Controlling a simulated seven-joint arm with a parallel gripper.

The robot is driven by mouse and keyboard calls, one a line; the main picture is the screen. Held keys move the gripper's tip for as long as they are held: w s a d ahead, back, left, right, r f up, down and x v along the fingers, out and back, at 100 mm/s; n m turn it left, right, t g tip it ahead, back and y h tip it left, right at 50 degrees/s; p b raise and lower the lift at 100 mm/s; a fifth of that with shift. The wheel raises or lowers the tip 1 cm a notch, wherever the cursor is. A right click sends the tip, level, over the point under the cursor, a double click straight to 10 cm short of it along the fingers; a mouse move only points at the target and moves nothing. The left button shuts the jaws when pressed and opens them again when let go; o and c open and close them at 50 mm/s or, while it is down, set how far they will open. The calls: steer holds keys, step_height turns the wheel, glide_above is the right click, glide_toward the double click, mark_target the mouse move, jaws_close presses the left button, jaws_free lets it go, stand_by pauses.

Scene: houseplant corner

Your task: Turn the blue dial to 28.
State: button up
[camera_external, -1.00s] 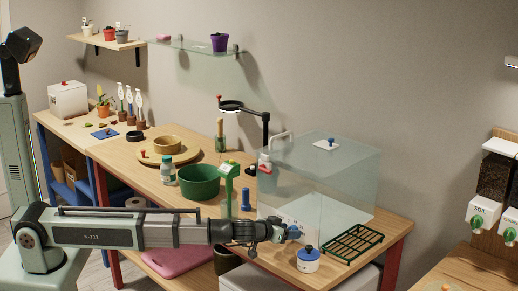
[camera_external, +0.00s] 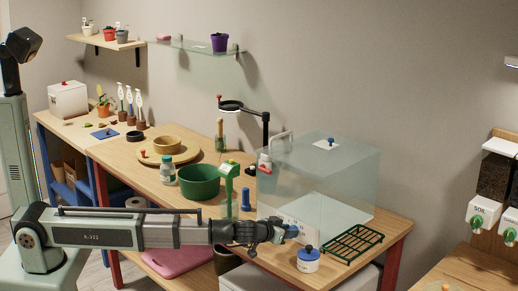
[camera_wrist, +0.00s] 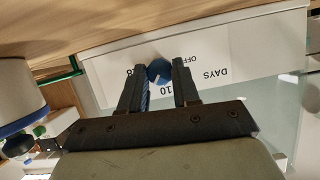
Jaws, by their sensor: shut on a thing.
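The blue dial (camera_wrist: 158,71) sits on a white panel (camera_wrist: 215,62) printed with DAYS, OFF and 10; another number is partly hidden behind a finger. My gripper (camera_wrist: 157,78) is shut on the dial, with one dark finger on each side. A small pale mark shows on the dial, but I cannot read its setting. In the external view my gripper (camera_external: 287,232) is at the table's front edge, in front of the clear case, and the dial is mostly hidden by it.
A white jar with a blue knob (camera_external: 308,264) stands just right of my gripper. A green rack (camera_external: 353,244) lies beyond it. The clear case (camera_external: 330,175), a blue peg (camera_external: 245,199) and a green bowl (camera_external: 199,184) stand behind my arm.

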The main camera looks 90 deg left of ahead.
steer(key=m+y, duration=0.1)
steer(key=m, duration=0.1)
steer(key=m+g+y, duration=0.1)
steer(key=m, duration=0.1)
steer(key=shift+w+d+f+g, duration=0.1)
steer(key=shift+w+d+g, duration=0.1)
steer(key=shift+g, duration=0.1)
steer(key=m+y, duration=0.1)
steer(key=m, duration=0.1)
steer(key=m+y, duration=0.1)
steer(key=m, duration=0.1)
steer(key=shift+f+g+y, duration=0.15)
steer(key=shift+g+y, duration=0.15)
steer(key=shift+g, duration=0.1)
steer(key=shift+m, duration=0.3)
steer(key=o, duration=1)
steer(key=shift+o, duration=0.2)
steer(key=shift+d, duration=0.15)
steer(key=v, duration=1.3)
steer(key=shift+d, duration=0.3)
steer(key=shift+s, duration=0.15)
